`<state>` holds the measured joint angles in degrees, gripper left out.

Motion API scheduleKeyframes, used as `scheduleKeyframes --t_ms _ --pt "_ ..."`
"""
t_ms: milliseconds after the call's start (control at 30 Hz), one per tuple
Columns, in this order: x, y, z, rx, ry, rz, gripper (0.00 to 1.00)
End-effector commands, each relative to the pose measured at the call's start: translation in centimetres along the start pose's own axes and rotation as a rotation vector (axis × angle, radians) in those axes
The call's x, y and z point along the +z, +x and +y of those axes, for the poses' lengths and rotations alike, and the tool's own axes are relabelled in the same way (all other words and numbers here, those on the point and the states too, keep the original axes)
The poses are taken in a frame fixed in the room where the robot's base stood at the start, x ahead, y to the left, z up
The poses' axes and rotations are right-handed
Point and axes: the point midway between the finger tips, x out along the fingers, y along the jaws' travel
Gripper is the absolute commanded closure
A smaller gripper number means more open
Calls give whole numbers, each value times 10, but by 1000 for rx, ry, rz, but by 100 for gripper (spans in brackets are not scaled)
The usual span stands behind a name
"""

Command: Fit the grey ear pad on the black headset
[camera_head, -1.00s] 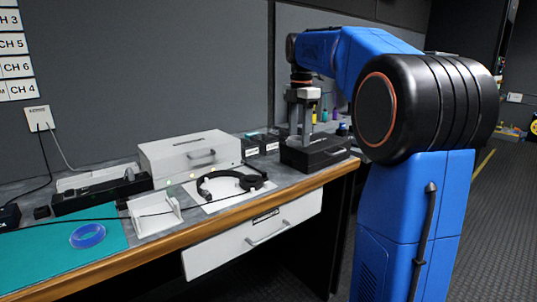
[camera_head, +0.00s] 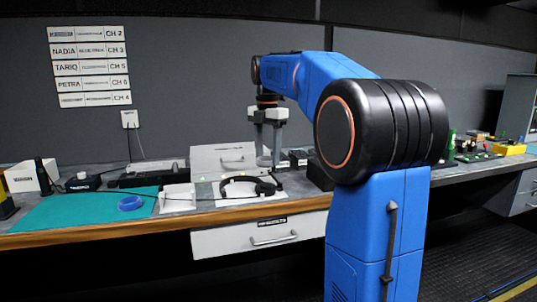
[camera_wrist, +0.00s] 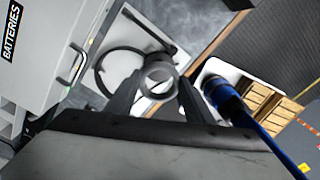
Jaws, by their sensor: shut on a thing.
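The black headset (camera_head: 250,187) lies on a white mat (camera_head: 225,200) on the bench. In the wrist view its curved band (camera_wrist: 104,62) shows beyond my gripper's left finger, and part of the headset is hidden. My gripper (camera_head: 267,160) is above the bench, behind the headset's right end in the head view. In the wrist view my gripper (camera_wrist: 160,92) is shut on the grey ear pad (camera_wrist: 160,70), a round ring between the fingertips. The pad looks held above the mat, apart from the headset as far as I can tell. In the head view it is barely visible.
A white case (camera_head: 222,155) stands behind the headset. It shows at the left in the wrist view, labelled BATTERIES (camera_wrist: 10,32). A black box (camera_head: 319,174) is to the right. A white stand (camera_head: 177,197) and a teal mat with blue tape (camera_head: 130,203) are to the left.

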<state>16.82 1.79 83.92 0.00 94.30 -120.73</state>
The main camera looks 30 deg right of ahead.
Motion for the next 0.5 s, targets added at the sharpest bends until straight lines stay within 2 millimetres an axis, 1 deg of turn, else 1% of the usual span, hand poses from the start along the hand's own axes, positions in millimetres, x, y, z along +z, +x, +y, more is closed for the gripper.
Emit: scheduleKeyframes --t_ms 300,500 --pt "0 0 0 0 -1 0 73" --pt "0 6 0 0 -1 0 73"
